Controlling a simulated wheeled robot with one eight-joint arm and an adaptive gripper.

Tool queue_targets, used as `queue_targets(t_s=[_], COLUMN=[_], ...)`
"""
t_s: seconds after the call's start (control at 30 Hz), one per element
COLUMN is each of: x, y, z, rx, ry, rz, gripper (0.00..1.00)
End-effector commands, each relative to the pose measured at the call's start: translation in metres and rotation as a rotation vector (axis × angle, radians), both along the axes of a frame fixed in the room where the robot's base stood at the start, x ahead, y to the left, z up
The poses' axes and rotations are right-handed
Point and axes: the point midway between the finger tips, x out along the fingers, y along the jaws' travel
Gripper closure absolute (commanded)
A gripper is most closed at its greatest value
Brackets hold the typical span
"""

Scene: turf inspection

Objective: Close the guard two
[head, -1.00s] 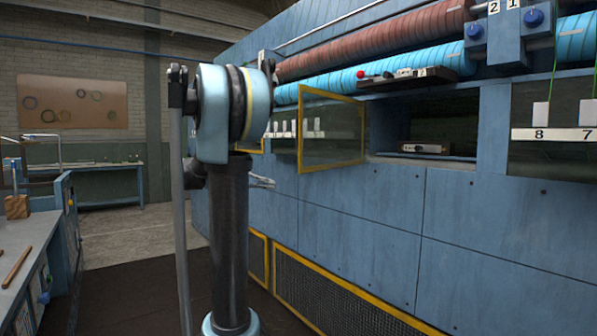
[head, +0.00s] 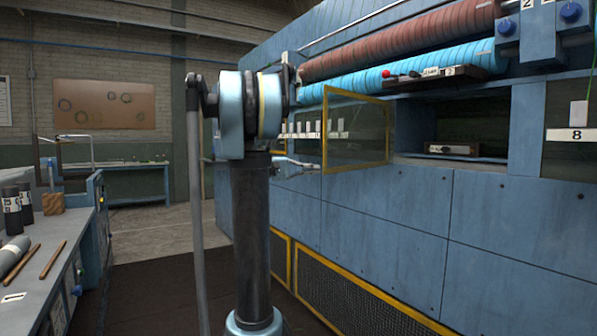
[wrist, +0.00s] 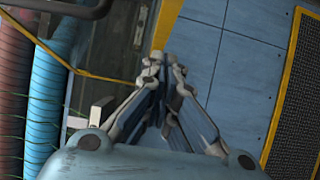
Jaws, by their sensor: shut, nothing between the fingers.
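Guard two is a see-through panel in a yellow frame (head: 388,130), beside the shelf marked 2. It stands swung out from the blue machine front, leaving the opening (head: 455,128) to its right uncovered. My gripper (head: 317,165) is at the lower left edge of the guard, shut and empty; I cannot tell whether it touches the frame. In the wrist view, my gripper's fingertips (wrist: 166,64) meet at the end of a broad yellow strip (wrist: 168,28), which looks like the guard's frame. A thin yellow bar (wrist: 60,58) runs off to the left there.
A dark shelf (head: 440,78) with a red knob juts out above the opening. A small box (head: 452,149) lies inside it. Red and blue rollers (head: 400,72) run above. A workbench (head: 50,250) with rods stands at left. Dark floor between bench and machine is clear.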

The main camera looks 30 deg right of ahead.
Motion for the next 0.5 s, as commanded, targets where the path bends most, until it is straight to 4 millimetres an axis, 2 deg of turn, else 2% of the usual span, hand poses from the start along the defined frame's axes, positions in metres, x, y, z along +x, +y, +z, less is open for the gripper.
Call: queue_targets(t_s=[0.1,0.3,0.5], x=[-0.01,-0.033,-0.043], y=[-0.017,-0.024,-0.027], z=[0.0,0.0,0.0], rx=[0.0,0.0,0.0], ry=[0.0,0.0,0.0], rz=[-0.003,0.0,0.0], gripper=[1.0,1.0,1.0])
